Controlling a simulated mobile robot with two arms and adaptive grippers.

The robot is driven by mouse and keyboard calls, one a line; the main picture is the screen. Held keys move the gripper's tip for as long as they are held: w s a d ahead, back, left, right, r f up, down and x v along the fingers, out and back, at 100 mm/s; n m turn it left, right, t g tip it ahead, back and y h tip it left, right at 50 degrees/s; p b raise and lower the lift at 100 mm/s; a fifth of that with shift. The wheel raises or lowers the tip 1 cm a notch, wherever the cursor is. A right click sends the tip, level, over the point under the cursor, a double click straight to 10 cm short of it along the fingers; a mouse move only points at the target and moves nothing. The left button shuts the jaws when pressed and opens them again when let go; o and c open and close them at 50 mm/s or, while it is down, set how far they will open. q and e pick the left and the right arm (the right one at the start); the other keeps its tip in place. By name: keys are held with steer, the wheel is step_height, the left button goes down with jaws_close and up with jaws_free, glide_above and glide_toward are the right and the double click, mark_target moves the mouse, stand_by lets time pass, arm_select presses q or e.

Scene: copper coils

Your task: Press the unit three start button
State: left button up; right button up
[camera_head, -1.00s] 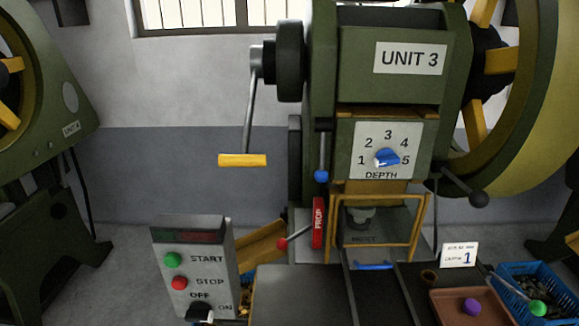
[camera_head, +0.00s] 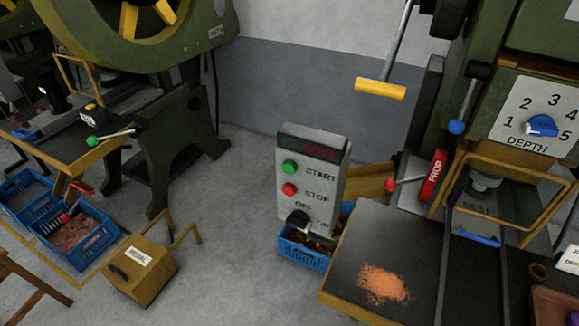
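The grey control box (camera_head: 313,185) stands left of the green press, near the middle of the view. Its green START button (camera_head: 290,167) is at the upper left of the panel, under a dark display. A red STOP button (camera_head: 289,189) sits below it. A black OFF/ON knob (camera_head: 298,221) is at the bottom. Neither of my grippers is in view.
A dark work table (camera_head: 375,245) with copper-coloured bits (camera_head: 384,284) extends at the lower right. A blue crate (camera_head: 303,250) is below the box. A yellow pedal box (camera_head: 140,268) stands on the floor at left, near another blue crate (camera_head: 60,257). Floor between is clear.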

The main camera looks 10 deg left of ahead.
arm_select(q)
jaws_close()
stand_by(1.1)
